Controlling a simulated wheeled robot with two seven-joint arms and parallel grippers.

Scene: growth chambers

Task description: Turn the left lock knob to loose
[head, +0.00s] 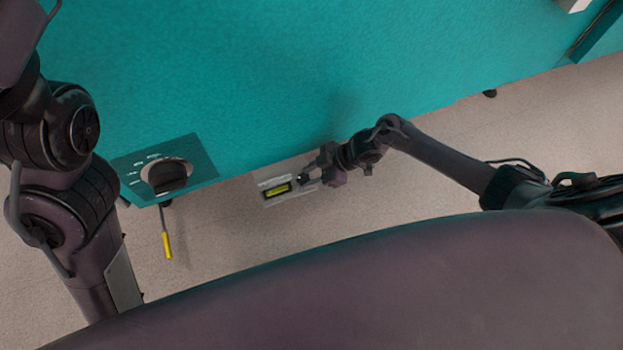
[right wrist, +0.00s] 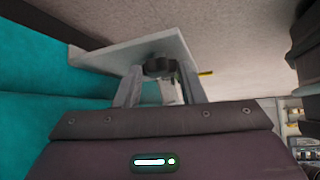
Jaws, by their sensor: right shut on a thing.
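A black lobed lock knob (right wrist: 160,67) sits on a pale grey plate (right wrist: 125,55) in the right wrist view. My right gripper (right wrist: 161,80) is shut on this knob, with one finger on each side of it. In the head view my right gripper (head: 307,178) is at the right end of a small grey box (head: 274,203) with a yellow-green display (head: 278,190), low by the teal wall. The knob's lock position cannot be read, and the fingers partly hide it. My left arm shows at the left, but its gripper is not in view.
A teal panel (head: 205,165) with a large black dial (head: 168,176) is on the left of the teal chamber wall (head: 250,80). A yellow handle (head: 167,246) hangs below it. The pale floor (head: 215,235) between handle and box is clear.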

